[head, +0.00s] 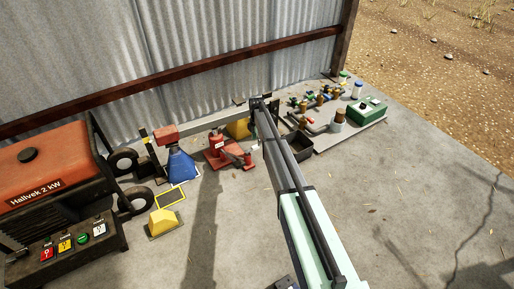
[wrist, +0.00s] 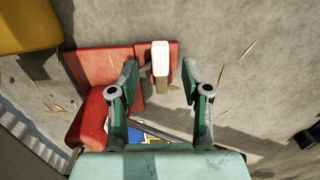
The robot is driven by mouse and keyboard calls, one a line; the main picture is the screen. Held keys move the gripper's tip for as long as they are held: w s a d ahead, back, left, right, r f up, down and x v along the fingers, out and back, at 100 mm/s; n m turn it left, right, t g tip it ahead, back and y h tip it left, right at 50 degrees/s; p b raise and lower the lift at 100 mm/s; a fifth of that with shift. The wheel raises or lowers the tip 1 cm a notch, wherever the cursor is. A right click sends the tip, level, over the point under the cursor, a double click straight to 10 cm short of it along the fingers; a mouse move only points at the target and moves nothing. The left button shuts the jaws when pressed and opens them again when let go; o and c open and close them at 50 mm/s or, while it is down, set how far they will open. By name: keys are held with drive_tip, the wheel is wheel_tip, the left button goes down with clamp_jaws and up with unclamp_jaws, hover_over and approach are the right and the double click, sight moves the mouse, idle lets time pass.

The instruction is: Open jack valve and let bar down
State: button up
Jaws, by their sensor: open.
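The red jack (head: 216,146) stands on the floor near the wall in the head view. Its red body (wrist: 90,115) and flat red base (wrist: 95,66) show in the wrist view. A white-topped lever or knob (wrist: 160,58) stands on a red plate. My gripper (wrist: 160,80) is open, with one green and grey finger on each side of this white piece and gaps on both sides. A grey bar (head: 205,124) runs along the wall behind the jack. In the head view my arm covers the floor just right of the jack, and the fingers cannot be made out.
A blue stand (head: 182,167) with a red block above it is left of the jack. A yellow block (head: 239,128) lies behind it. A black tray (head: 299,146) and a board with pipes and a green box (head: 366,109) are right. The generator (head: 50,185) is left.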

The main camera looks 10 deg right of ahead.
sight(252, 150)
drive_tip(key=shift+f+b, duration=0.5)
drive_tip(key=shift+f, duration=1.5)
clamp_jaws()
